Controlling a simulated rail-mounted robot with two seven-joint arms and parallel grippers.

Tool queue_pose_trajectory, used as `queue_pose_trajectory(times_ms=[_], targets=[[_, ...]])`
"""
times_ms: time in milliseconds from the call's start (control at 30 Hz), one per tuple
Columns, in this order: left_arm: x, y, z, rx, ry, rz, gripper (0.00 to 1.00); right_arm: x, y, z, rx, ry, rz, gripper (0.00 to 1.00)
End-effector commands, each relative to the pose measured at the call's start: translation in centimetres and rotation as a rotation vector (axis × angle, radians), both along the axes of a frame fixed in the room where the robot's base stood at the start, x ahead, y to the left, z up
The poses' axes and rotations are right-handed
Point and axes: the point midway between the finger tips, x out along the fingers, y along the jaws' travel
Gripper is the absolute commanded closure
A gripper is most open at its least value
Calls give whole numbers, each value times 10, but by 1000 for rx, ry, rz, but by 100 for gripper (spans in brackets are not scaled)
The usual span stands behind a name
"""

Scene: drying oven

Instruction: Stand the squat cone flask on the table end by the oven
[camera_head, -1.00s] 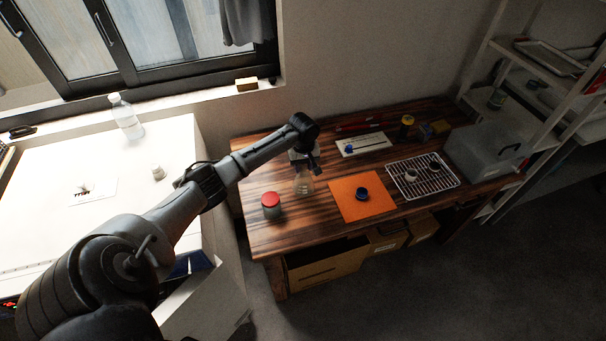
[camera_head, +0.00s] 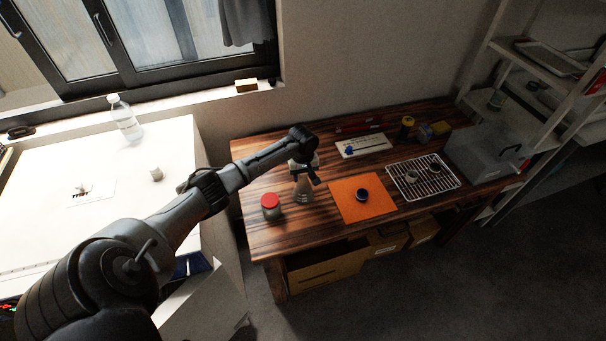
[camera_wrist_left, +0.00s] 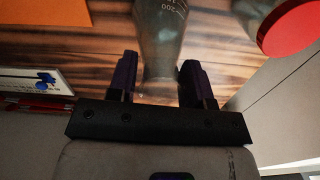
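In the left wrist view the dark fingers (camera_wrist_left: 160,82) are on either side of the neck of the flask (camera_wrist_left: 163,35), close to the glass. My right gripper is not in view.
A wire rack (camera_head: 437,187) and a grey box (camera_head: 487,152) are farther right.

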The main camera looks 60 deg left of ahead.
Motion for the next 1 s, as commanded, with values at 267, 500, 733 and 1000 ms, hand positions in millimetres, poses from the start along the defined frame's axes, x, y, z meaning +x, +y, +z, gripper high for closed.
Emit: queue_pose_trajectory(times_ms=[267,500,733,1000], targets=[[0,0,0,0,1,0,38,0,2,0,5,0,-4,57],[0,0,8,1,-1,-1,38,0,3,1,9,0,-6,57],[1,0,47,1,-3,-2,38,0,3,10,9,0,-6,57],[0,0,94,1,-1,-1,38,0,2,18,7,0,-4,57]])
